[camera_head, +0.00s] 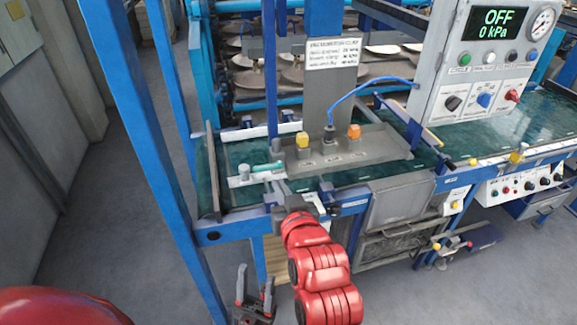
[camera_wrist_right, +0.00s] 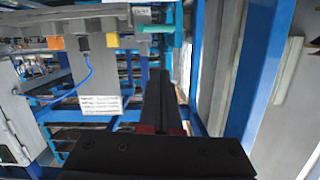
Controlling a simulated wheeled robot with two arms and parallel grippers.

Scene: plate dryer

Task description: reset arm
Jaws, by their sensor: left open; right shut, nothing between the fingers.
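My right arm reaches up in red links over the front edge of the dryer's green bench (camera_head: 235,195). Its right gripper (camera_head: 277,185) is shut and empty, close to a teal handle (camera_head: 266,168) on a light bracket. In the right wrist view the shut black fingers (camera_wrist_right: 162,85) point towards the teal handle (camera_wrist_right: 158,29), with a visible gap between them. My left gripper (camera_head: 255,278) is low in the head view, below the bench front, over the grey floor. Its dark fingers are apart with nothing between them.
A blue upright post (camera_head: 150,150) stands left of the bench. A grey block with yellow (camera_head: 302,139) and orange (camera_head: 354,131) knobs sits behind my right gripper. A control panel (camera_head: 490,75) reads OFF, 0 kPa. The floor at left is clear.

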